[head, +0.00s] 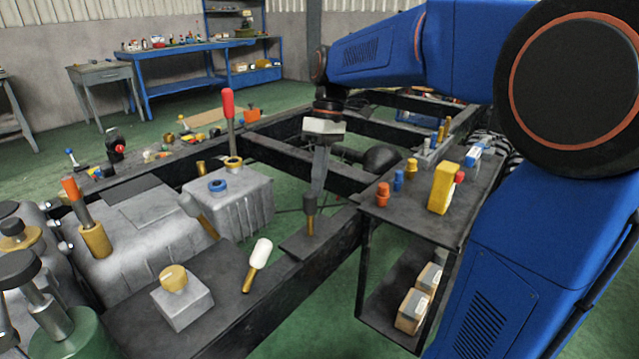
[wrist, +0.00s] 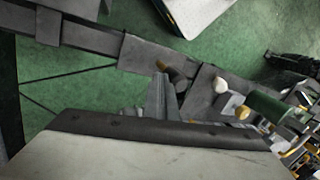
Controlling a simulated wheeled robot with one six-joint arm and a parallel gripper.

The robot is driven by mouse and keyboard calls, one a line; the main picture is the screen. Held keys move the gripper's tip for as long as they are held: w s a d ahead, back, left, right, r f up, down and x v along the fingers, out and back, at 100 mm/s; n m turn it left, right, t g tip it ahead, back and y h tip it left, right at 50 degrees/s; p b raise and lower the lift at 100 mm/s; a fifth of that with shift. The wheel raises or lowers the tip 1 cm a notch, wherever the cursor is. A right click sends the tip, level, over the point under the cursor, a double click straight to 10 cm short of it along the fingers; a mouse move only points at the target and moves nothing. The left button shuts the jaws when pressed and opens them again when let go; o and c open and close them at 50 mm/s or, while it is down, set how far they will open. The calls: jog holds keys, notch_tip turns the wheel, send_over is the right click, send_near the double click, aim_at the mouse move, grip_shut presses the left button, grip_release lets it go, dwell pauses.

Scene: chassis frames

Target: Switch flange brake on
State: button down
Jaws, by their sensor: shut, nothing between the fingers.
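My gripper (head: 315,190) points down over the chassis frame, its fingers shut and empty. Its tips are at or just above a short dark-topped lever (head: 310,214) with a gold lower part, standing on a small dark plate; I cannot tell whether they touch. In the wrist view the shut fingers (wrist: 160,80) lie just left of this lever (wrist: 178,76). A white-handled lever (head: 261,253) leans to the right, left of the gripper; it also shows in the wrist view (wrist: 221,85). No label shows which control is the flange brake.
A tall red-handled lever (head: 228,108) and an orange-handled lever (head: 74,190) stand to the left. A gold knob on a grey block (head: 182,302) is in front. A side shelf (head: 412,222) with small bottles stands right. Open gaps lie between frame beams.

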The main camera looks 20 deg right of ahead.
aim_at(304, 199)
jog(key=shift+s+a+r+t+h, duration=0.15)
jog(key=shift+s+a+t+h, duration=0.2)
jog(key=shift+a+h, duration=0.2)
jog(key=shift+s+a+r+t+h, duration=0.15)
jog(key=shift+s+a+t+h, duration=0.2)
jog(key=shift+a, duration=0.3)
jog(key=shift+s+a+t+h, duration=0.25)
jog(key=shift+s+a+h, duration=0.05)
jog(key=shift+a+h, duration=0.25)
jog(key=shift+s+a+t+h, duration=0.25)
jog(key=shift+s+a+h, duration=0.05)
jog(key=shift+a+h, duration=0.25)
jog(key=shift+s+a+f+t+h, duration=0.3)
jog(key=shift+s+a+h, duration=0.2)
jog(key=shift+a, duration=0.35)
jog(key=shift+s+a+f+t+h, duration=0.25)
jog(key=shift+s+a+h, duration=0.25)
jog(key=shift+a, duration=0.35)
jog(key=shift+s+a+f, duration=0.1)
jog(key=shift+f, duration=0.1)
